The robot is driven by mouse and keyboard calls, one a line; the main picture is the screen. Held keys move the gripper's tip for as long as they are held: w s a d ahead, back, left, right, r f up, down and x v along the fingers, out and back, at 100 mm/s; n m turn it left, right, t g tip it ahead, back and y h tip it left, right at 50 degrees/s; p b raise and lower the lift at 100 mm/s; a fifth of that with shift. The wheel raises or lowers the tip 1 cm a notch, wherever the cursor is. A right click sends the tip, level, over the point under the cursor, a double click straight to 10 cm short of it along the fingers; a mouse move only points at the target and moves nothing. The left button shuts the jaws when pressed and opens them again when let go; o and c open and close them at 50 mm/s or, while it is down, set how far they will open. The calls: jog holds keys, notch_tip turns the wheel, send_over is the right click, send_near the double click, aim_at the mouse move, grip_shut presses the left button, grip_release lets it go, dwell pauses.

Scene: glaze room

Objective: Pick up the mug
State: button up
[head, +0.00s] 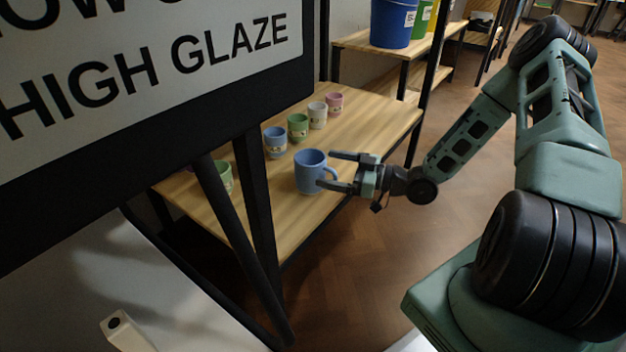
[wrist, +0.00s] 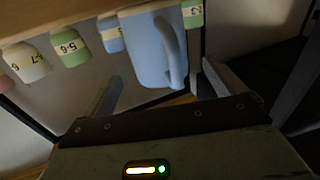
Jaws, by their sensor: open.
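A blue mug (head: 309,172) stands upright near the front edge of a wooden shelf (head: 372,118), its handle turned to the right toward my gripper. My gripper (head: 338,171) is open, with one finger reaching past the back of the mug's handle side and the other in front near the handle. In the wrist view the blue mug (wrist: 150,50) appears upside down, between and beyond the two fingers (wrist: 163,88), with its handle facing me. I cannot tell whether the fingers touch it.
A large sign (head: 150,70) fills the left. A blue bucket (head: 393,22) sits on a farther shelf.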

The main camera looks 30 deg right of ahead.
aim_at(325, 166)
jog(key=b+x, duration=0.2)
jog(key=x, duration=0.1)
jog(key=shift+w+a, duration=0.15)
jog(key=shift+w+a+r, duration=0.1)
jog(key=shift+w+a, duration=0.05)
jog(key=c, duration=1.2)
